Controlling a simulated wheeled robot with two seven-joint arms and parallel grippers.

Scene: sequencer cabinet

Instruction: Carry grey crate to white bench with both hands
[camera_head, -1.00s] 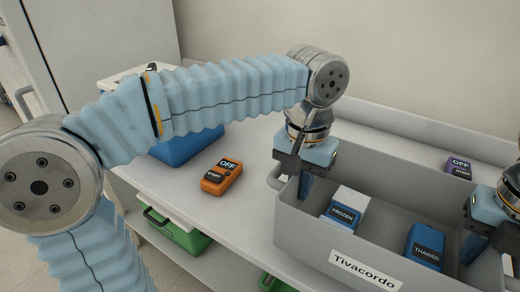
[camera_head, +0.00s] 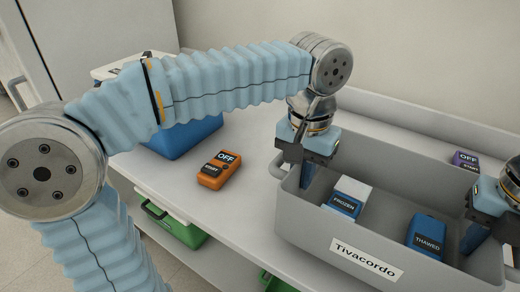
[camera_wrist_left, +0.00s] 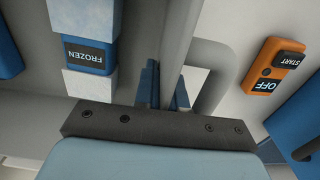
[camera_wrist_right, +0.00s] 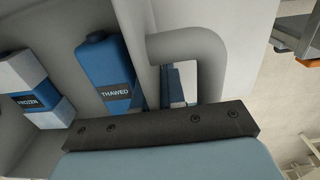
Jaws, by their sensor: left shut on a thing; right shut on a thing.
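The grey crate (camera_head: 310,222), labelled Tivacordo, appears level at the right of the head view. It holds a blue-and-white FROZEN pack (camera_head: 345,200) and a blue THAWED bottle (camera_head: 426,238). My left gripper (camera_head: 306,172) is shut on the crate's left end wall; the left wrist view shows its fingers (camera_wrist_left: 163,90) on the rim beside the handle. My right gripper (camera_head: 474,236) is shut on the right end, its fingers (camera_wrist_right: 178,88) partly hidden by the handle. The white bench (camera_head: 235,210) lies beneath the crate; I cannot tell if they touch.
An orange START/OFF device (camera_head: 219,170) lies on the bench left of the crate, with a blue box (camera_head: 185,138) behind it. A purple device (camera_head: 464,160) is behind the crate. A green crate (camera_head: 175,228) sits below the bench top. A raised ledge runs along the wall.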

